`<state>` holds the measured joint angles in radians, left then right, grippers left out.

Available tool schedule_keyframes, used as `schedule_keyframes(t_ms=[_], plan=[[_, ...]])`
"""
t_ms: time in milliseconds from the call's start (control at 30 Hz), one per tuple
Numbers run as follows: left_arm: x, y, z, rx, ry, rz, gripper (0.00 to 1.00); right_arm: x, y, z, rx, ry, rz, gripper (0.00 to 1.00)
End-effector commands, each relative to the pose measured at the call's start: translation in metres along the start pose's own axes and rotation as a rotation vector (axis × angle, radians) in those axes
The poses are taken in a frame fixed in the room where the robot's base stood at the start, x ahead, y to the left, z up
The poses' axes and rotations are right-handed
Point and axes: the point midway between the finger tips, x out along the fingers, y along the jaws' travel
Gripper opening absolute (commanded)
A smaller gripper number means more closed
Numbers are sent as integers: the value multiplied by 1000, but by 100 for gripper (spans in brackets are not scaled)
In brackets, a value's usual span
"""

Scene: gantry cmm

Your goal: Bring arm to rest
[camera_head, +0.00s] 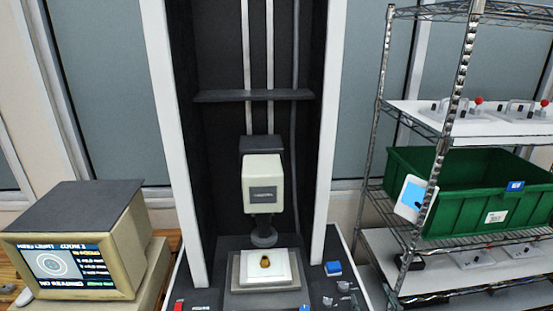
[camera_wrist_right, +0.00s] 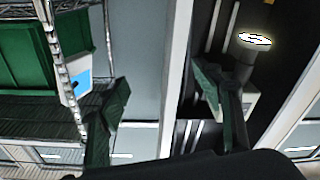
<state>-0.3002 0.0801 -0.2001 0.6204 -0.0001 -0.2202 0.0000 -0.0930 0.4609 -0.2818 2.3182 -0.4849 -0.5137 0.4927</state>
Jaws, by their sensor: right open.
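My right gripper (camera_wrist_right: 165,108) shows in the right wrist view, with its two dark fingers spread wide apart. Nothing is visible between the fingers, and they seem clear of everything. Behind them are the wire shelf and the measuring machine, seen tilted. I cannot make out either gripper in the head view. My left gripper is not in view.
The gantry machine's measuring head (camera_head: 263,184) hangs above a small brass-coloured part (camera_head: 265,262) on a white plate (camera_head: 282,274). A monitor (camera_head: 78,245) stands left. A wire shelf at right carries a green bin (camera_head: 480,200) and fixtures.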

Motion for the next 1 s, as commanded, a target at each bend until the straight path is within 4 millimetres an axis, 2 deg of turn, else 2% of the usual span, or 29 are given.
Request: schedule_keyframes(t_ms=[33, 167, 200, 267, 300, 400, 500, 600, 800, 933, 1000], plan=[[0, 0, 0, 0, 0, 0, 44, -13, 9, 35, 29, -108, 38, 60], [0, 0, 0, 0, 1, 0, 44, -56, 22, 119, 79, -383, 101, 60], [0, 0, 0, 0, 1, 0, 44, -72, 22, 143, 94, -467, 112, 60], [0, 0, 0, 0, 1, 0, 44, -100, 21, 177, 115, -592, 120, 60], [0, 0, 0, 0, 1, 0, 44, -121, 18, 198, 128, -675, 120, 60], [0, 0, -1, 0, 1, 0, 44, -172, 8, 240, 161, -864, 106, 60], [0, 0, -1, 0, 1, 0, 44, -216, -5, 267, 186, -1010, 79, 60], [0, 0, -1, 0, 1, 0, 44, -254, -17, 284, 210, -1126, 48, 60], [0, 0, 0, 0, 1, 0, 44, -318, -40, 303, 251, -1309, -18, 60], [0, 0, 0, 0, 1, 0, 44, -356, -55, 308, 277, -1411, -68, 60], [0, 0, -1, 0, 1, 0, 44, -349, -61, 328, 273, -1413, -73, 60]])
